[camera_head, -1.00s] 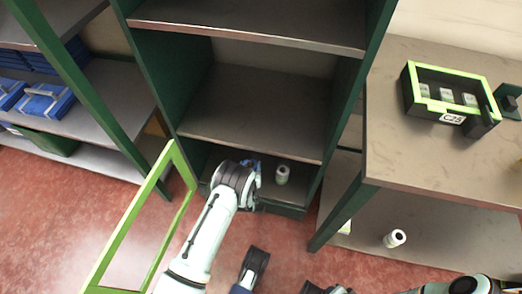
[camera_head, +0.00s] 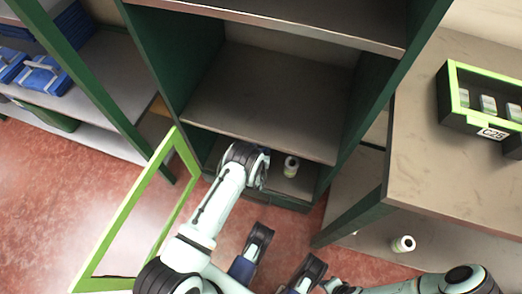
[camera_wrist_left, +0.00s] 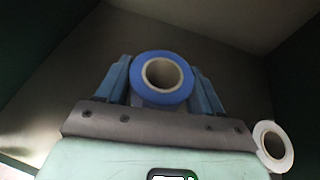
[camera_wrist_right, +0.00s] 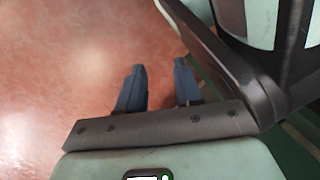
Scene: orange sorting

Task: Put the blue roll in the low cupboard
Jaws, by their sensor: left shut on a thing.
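The low cupboard (camera_head: 295,205) is the bottom compartment of the green-and-grey shelf unit, and its green-framed door (camera_head: 122,205) stands open to the left. My left gripper (camera_head: 262,168) reaches into its opening. In the left wrist view the gripper (camera_wrist_left: 163,85) is shut on the blue roll (camera_wrist_left: 186,84), whose round end faces the camera. In the head view the blue roll is mostly hidden by the arm. A white roll (camera_head: 291,166) stands inside the cupboard, right of the gripper; it also shows in the left wrist view (camera_wrist_left: 284,150). My right gripper (camera_wrist_right: 160,85) is open and empty over the red floor.
A table (camera_head: 420,150) at the right bears a green-rimmed box (camera_head: 470,118) with several rolls. Another white roll (camera_head: 403,244) stands on the level below. Shelves with blue cases (camera_head: 45,75) are at the left. The cupboard side walls and the shelf above bound the arm closely.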

